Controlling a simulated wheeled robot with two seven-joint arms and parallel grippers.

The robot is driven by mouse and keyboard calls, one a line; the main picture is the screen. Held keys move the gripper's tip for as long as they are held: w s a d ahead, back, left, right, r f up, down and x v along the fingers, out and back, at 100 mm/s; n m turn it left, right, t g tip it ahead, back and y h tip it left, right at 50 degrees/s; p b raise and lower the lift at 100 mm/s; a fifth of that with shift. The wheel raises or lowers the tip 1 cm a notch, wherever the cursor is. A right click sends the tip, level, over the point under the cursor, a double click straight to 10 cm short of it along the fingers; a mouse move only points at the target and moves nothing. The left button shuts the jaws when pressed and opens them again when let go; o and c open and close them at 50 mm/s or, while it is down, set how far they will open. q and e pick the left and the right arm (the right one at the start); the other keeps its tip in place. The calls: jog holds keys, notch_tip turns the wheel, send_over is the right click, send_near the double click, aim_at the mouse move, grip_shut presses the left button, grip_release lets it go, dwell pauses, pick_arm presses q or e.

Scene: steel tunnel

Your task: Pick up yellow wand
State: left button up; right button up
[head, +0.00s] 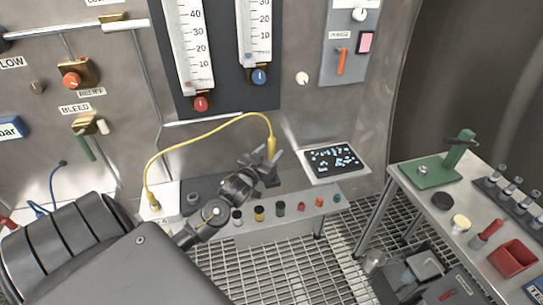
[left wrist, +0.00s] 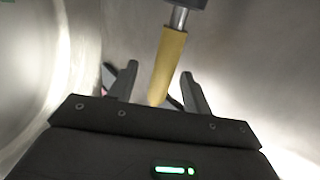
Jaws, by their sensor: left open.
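The yellow wand (head: 271,147) is upright in front of the wall panel, with a yellow cable (head: 205,131) running from its top in an arc down to the left. My left gripper (head: 264,163) is open at the wand's lower part. In the left wrist view the wand (left wrist: 167,62) hangs from a metal rod and lies between the two spread fingers of the gripper (left wrist: 159,72). I cannot tell whether either finger touches it. My right gripper is not in view.
A grey console (head: 290,223) with several coloured knobs stands below the gripper. A tablet screen (head: 334,158) is just to the right. Gauges (head: 191,45) are on the wall above. A side table (head: 425,205) with a green stand (head: 440,170) is at the right.

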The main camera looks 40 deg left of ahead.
pick_arm(q)
jog(key=w, duration=0.2)
jog(key=w+a+p, duration=0.1)
jog(key=w, duration=0.1)
jog(key=shift+f, duration=0.1)
jog(key=shift+c, duration=0.4)
grip_shut()
